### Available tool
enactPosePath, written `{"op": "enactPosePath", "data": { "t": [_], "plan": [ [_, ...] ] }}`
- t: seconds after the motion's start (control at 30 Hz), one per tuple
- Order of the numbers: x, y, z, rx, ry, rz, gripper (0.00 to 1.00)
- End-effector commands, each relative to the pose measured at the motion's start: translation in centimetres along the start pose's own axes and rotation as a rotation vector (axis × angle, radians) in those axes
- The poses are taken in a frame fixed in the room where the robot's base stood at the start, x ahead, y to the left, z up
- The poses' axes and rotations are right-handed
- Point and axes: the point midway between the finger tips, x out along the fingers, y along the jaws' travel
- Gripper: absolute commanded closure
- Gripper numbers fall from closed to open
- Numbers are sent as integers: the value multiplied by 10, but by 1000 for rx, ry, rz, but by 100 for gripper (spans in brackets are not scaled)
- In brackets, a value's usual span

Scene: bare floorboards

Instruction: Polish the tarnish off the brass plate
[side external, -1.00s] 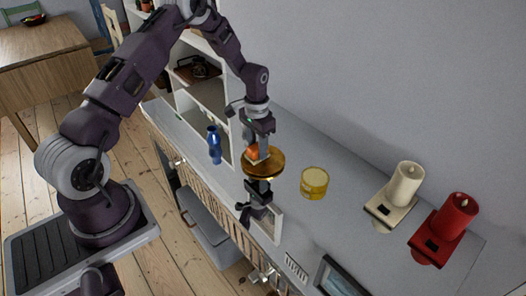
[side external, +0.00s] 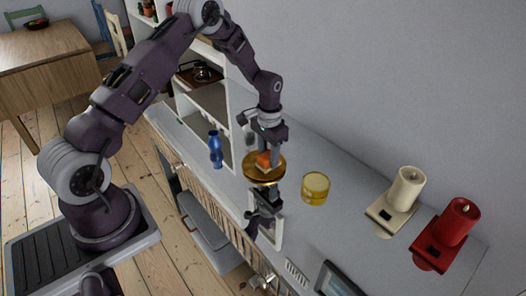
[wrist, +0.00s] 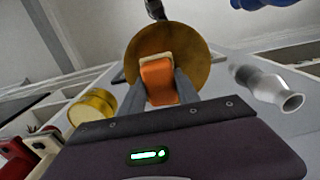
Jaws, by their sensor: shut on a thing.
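The round brass plate (side external: 248,174) sits above the grey counter on a black clamp-like holder (side external: 264,198). It also shows in the wrist view (wrist: 199,62), dull brown-gold; tarnish patches are hard to make out. My gripper (side external: 269,154) is over the plate, pointing down. It is shut on an orange block (side external: 263,161) with a cream end, likely a polishing pad. In the wrist view the block (wrist: 158,84) lies between my fingers (wrist: 159,92), in front of the plate's middle. It appears to touch the plate, though the contact is hidden.
A yellow jar (side external: 315,188) stands right of the plate. A blue vase (side external: 215,150) is to the left. A silver cylinder (wrist: 267,86) is near my gripper. A picture frame (side external: 337,280) lies toward the front.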

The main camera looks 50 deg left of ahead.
Motion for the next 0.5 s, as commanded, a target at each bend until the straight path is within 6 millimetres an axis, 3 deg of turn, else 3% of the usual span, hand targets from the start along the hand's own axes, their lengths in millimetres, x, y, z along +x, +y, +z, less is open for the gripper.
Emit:
{"op": "enactPosePath", "data": {
  "t": [0.3,0.5],
  "plan": [
    [0,30,0,3,0,0,100],
    [0,9,0,-1,0,0,100]
  ]
}}
